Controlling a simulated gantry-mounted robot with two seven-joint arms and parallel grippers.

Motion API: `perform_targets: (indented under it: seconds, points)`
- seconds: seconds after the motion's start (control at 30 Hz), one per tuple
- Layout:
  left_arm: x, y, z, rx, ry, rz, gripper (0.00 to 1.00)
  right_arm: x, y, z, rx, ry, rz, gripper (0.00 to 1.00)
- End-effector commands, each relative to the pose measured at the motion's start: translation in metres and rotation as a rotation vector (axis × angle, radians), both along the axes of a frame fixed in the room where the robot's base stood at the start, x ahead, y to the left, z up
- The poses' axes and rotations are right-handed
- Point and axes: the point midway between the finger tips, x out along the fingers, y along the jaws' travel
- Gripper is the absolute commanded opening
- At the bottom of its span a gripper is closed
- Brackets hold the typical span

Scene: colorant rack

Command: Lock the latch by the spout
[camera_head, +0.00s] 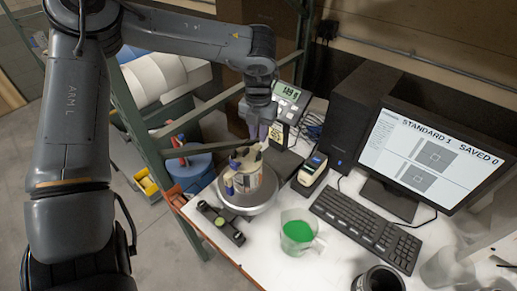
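A can with a cream lid fitting (243,178) stands on a round metal scale pan (250,204) at the near left corner of the white table. Blue parts show on its left side. The latch and spout are too small to tell apart clearly. My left gripper (262,138) reaches down from above, just above and to the right of the lid's top. Whether its fingertips touch the lid, and how far apart they are, cannot be made out. My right gripper is not in view.
A scale display (287,93) is behind my gripper. A small label device (312,170), black keyboard (365,226), monitor (432,150) and green-filled cup (298,231) sit to the right. A dark bracket (222,223) lies before the pan.

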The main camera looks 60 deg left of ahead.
Motion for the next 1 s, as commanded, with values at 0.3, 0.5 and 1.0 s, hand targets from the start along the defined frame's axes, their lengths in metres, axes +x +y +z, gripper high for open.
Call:
perform_targets:
  seconds: [0.3,0.5,1.0]
  points:
    - [-0.001,0.000,-0.052,-0.002,0.004,0.001,0.20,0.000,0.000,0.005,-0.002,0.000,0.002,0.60]
    - [0.000,0.000,-0.073,-0.001,0.001,0.001,0.20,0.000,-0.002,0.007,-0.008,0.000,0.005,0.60]
    - [0.000,0.000,-0.082,0.000,0.000,0.001,0.14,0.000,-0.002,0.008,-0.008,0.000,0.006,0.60]
